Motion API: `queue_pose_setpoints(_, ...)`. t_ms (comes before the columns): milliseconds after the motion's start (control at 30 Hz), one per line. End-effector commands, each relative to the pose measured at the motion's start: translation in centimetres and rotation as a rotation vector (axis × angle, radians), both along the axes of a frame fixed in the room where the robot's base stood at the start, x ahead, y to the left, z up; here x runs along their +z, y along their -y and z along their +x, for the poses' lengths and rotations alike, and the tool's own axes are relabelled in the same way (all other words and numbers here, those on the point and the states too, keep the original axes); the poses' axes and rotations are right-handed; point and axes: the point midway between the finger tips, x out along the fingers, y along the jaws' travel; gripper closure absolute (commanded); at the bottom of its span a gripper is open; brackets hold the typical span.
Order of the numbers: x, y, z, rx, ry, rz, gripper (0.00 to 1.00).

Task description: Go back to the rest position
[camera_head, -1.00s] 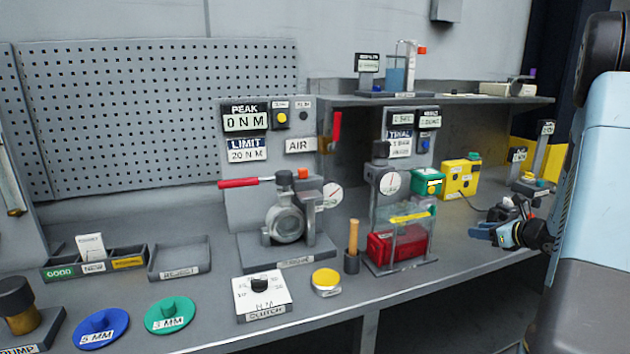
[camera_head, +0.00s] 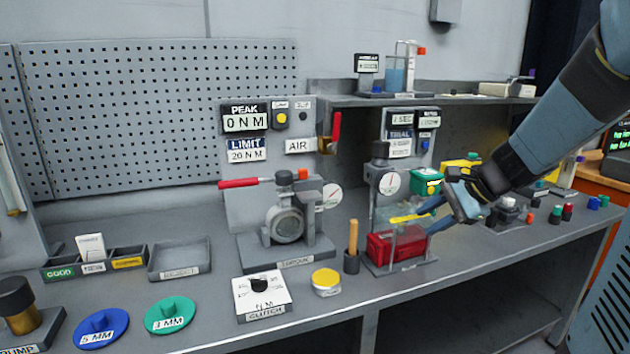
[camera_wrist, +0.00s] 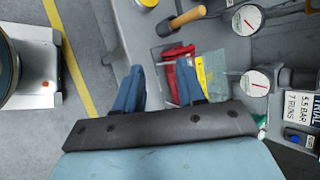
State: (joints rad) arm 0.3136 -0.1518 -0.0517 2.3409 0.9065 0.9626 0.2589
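My gripper (camera_head: 434,216) is on the right in the head view, in front of and partly over the clear box (camera_head: 385,250) that holds a red case (camera_head: 392,246) and a yellow item. In the wrist view my gripper (camera_wrist: 158,78) shows two blue fingers set well apart with nothing between them. The red case (camera_wrist: 181,66) lies beyond the fingertips there. My arm comes in from the upper right in the head view. I cannot tell whether the fingers touch the box.
The torque stand (camera_head: 288,222) with its red handle is left of the box. A wooden-handled tool (camera_head: 353,238) stands just beside the box. A shelf (camera_head: 340,100) overhangs behind.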

Motion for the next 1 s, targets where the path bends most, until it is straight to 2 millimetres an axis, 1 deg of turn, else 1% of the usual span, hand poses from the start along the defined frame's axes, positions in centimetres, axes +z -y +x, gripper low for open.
queue_pose_setpoints(33, 0.6, -0.9, -1.4, 0.065, 0.025, -0.059, 0.61)
queue_pose_setpoints(100, 1.1, -1.7, -3.2, 0.151, 0.055, -0.141, 0.61)
queue_pose_setpoints(300, 2.3, -3.0, -8.1, 0.387, 0.146, -0.383, 0.61)
queue_pose_setpoints(433, 3.0, -3.2, -11.0, 0.532, 0.208, -0.546, 0.61)
queue_pose_setpoints(600, 3.9, -2.8, -14.3, 0.704, 0.289, -0.759, 0.61)
queue_pose_setpoints(700, 4.3, -2.3, -15.9, 0.787, 0.33, -0.871, 0.61)
queue_pose_setpoints(800, 4.7, -1.9, -16.9, 0.846, 0.361, -0.956, 0.61)
queue_pose_setpoints(1000, 5.0, -1.6, -17.8, 0.897, 0.384, -1.036, 0.61)
